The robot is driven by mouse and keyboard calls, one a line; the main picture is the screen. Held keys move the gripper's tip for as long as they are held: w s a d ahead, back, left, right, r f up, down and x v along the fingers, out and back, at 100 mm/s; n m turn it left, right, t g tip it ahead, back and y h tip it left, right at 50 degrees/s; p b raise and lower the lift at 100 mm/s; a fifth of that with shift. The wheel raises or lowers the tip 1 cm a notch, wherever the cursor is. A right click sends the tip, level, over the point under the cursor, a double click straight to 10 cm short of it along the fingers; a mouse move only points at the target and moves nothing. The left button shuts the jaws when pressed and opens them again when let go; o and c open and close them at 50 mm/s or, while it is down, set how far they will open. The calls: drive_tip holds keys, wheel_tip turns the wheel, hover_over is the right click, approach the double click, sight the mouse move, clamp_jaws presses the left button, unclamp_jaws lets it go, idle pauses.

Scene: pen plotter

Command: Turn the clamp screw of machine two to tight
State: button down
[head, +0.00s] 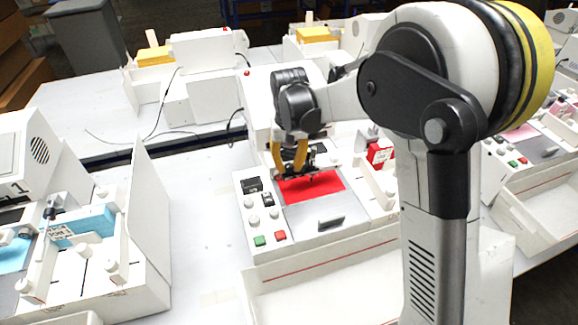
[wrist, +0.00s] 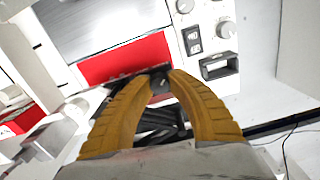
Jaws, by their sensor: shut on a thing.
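The middle plotter (head: 335,228), with a red sheet (head: 318,186) on its bed, is under my gripper (head: 288,172); no number shows on it. In the wrist view, my gripper's yellow fingers (wrist: 161,80) are closed around a small dark part (wrist: 160,86) at the edge of the red sheet (wrist: 130,60), likely the clamp screw on the dark pen carriage (wrist: 160,122). The fingers hide most of this part, and I cannot tell how far it is turned.
The control panel (head: 262,212) with knobs, a green and a red button lies close to my gripper. Bare table (head: 200,215) lies between the left and middle plotters.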

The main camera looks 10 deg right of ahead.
sight(289, 166)
drive_tip(key=shift+m, duration=0.4)
drive_tip(key=c, duration=1.2)
unclamp_jaws()
drive_tip(key=shift+r, duration=0.1)
wheel_tip(289, 166, up, 12)
